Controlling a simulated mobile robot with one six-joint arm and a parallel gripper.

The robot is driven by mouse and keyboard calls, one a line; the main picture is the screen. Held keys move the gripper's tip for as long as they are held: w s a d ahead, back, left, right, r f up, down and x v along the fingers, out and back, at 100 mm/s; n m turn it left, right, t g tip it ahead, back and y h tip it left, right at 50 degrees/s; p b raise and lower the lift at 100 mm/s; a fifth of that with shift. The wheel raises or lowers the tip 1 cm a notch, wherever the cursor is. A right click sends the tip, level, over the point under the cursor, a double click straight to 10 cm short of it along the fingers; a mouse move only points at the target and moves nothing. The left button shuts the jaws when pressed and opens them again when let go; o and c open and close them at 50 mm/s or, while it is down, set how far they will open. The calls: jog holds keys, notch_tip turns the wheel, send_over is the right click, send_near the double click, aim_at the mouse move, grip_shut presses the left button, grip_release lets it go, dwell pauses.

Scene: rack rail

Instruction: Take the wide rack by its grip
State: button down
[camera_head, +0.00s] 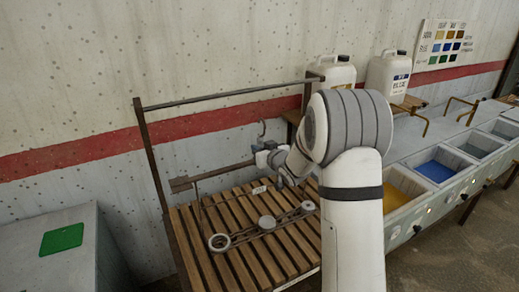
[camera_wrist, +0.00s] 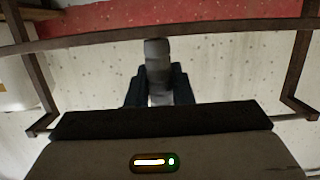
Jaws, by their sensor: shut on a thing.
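The wide rack (camera_head: 243,236) is a thin dark frame with several round grey parts along its lower bar and a small white tag. It shows in the head view above or on the slatted wooden bench; I cannot tell if it touches the slats. A dark hook (camera_head: 262,128) rises just above my gripper (camera_head: 268,150), at the rack's top. In the wrist view, my gripper's two dark fingers (camera_wrist: 158,88) are shut on a grey upright grip (camera_wrist: 157,58).
A metal rail (camera_head: 225,96) on posts spans above the slatted bench (camera_head: 200,272). White canisters (camera_head: 388,75) stand behind on the right. A row of dye troughs (camera_head: 435,172) runs along the right. A grey box (camera_head: 50,250) with a green patch stands at left.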

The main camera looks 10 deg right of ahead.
aim_at(262, 140)
jog(key=shift+w+r+p, duration=0.1)
jog(key=shift+r+p, duration=0.65)
jog(key=shift+r, duration=1)
